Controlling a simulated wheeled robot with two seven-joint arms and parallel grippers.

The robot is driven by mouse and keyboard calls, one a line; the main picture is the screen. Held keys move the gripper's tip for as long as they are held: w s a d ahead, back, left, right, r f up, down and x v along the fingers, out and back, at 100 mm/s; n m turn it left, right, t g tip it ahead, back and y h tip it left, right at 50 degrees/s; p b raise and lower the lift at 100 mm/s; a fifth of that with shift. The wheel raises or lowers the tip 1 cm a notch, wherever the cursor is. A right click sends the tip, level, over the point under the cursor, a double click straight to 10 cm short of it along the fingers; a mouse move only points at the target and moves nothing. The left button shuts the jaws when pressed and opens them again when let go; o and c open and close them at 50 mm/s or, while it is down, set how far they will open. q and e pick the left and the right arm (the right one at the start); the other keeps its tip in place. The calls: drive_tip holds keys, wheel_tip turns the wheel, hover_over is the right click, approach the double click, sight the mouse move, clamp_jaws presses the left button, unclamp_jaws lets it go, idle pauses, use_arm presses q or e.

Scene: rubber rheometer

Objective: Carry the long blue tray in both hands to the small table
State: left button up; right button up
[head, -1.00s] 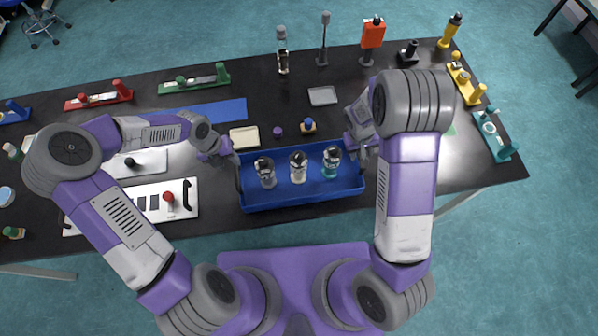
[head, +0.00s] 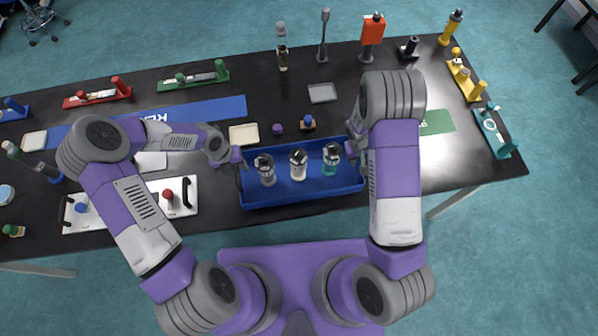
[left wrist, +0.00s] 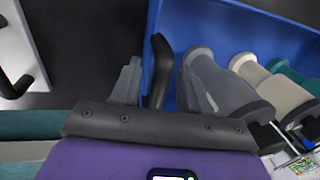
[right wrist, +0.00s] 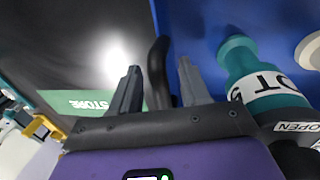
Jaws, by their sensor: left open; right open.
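The long blue tray (head: 305,193) lies on the black table at its front edge. It holds three capped bottles: a grey one (head: 266,172), a cream one (head: 298,167) and a teal one (head: 331,160). My left gripper (head: 238,165) is at the tray's left end. In the left wrist view its open fingers (left wrist: 157,85) stand either side of the dark tray handle (left wrist: 158,62). My right gripper (head: 364,160) is at the right end. In the right wrist view its open fingers (right wrist: 160,85) stand either side of the other handle (right wrist: 158,62). The small table cannot be made out.
A white panel (head: 130,205) with a black handle lies left of the tray. A cream dish (head: 243,134), a purple cap (head: 277,129) and a blue-knobbed piece (head: 308,123) sit just behind it. A green STORE mat (head: 436,122) is at right. Floor is open in front.

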use_arm(q)
clamp_jaws()
use_arm(e)
clamp_jaws()
use_arm(q)
drive_tip(key=shift+r, duration=0.1)
use_arm(e)
drive_tip(key=shift+r, duration=0.1)
